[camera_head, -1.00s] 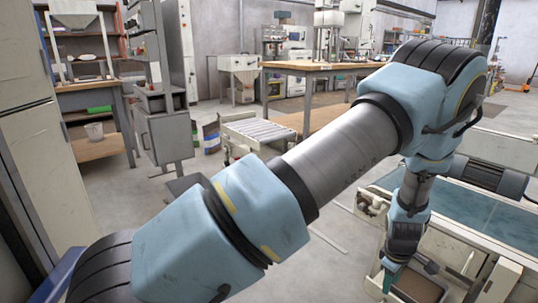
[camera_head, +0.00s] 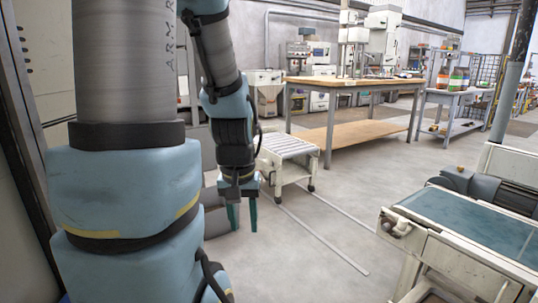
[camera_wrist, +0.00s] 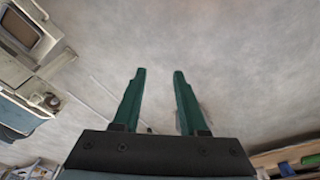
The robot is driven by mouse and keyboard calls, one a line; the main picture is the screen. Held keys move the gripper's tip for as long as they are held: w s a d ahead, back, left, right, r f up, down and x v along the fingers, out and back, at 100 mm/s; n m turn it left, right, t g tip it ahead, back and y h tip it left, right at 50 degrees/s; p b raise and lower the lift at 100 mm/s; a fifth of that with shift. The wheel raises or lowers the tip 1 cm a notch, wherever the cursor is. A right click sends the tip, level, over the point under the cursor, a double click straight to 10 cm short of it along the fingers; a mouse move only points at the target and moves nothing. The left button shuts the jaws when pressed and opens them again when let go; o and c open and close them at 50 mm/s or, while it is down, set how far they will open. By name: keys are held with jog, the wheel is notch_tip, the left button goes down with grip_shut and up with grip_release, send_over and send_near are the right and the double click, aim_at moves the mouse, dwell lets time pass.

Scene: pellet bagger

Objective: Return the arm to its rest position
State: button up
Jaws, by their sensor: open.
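My gripper (camera_head: 242,216) hangs at the left of the head view, below my blue and grey arm, with its teal fingers pointing down. In the wrist view the two fingers of my gripper (camera_wrist: 158,72) are spread apart with nothing between them, and bare grey floor lies beyond them. My arm is folded close in on the left side of the head view. It hides part of what stands behind it.
A low roller conveyor (camera_head: 287,145) stands just behind my gripper. A belt conveyor (camera_head: 470,222) is at the right; its side also shows in the wrist view (camera_wrist: 12,115). A wooden-topped workbench (camera_head: 350,82) stands further back.

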notch_tip(320, 180, up, 26)
jog(key=a+p, duration=0.1)
jog(key=p, duration=2.4)
jog(key=shift+s+p, duration=0.35)
